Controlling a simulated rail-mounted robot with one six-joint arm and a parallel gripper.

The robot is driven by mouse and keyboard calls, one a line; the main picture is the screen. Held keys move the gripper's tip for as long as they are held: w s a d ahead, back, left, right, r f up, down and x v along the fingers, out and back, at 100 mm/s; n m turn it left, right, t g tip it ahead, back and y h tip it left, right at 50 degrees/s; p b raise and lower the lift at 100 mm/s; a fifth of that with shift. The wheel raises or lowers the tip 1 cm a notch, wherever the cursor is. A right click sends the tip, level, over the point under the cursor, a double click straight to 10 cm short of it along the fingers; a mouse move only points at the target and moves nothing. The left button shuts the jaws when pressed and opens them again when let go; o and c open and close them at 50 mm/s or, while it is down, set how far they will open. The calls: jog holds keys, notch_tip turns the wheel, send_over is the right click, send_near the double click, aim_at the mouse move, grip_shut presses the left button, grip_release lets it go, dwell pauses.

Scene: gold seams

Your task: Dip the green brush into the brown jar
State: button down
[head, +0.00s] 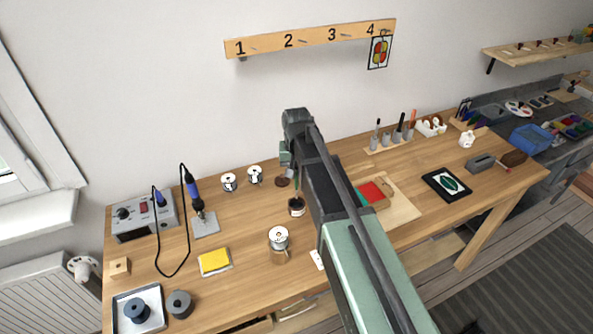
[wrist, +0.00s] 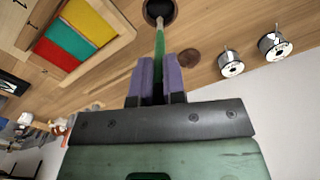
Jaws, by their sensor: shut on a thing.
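The green brush (wrist: 159,48) stands between the two purple fingers of my gripper (wrist: 160,65), which is shut on it. Its pale tip end points away from the gripper and overlaps the dark mouth of the brown jar (wrist: 168,8) in the wrist view. I cannot tell whether the tip is inside the jar or just above it. In the head view the jar (head: 297,209) stands upright and open on the bench, with a pale label, just left of my arm. A thin bit of green brush (head: 297,186) shows above it; my arm hides most of the gripper there.
A dark round lid (head: 281,182) lies behind the jar. Two white-and-metal pots (head: 254,175) stand behind left, and another tin (head: 278,240) stands in front. A panel with coloured pieces (head: 400,209) lies right of my arm. A soldering station (head: 145,215) stands far left.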

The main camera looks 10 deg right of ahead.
aim_at(296, 189)
jog(key=shift+f, duration=0.1)
notch_tip(296, 189, down, 3)
jog(key=b, duration=0.3)
jog(key=shift+f, duration=0.1)
jog(key=shift+f+b, duration=0.55)
jog(key=shift+b, duration=0.25)
dwell(1.3)
dwell(0.6)
notch_tip(296, 189, up, 6)
jog(key=p, duration=0.6)
jog(key=shift+r, duration=0.1)
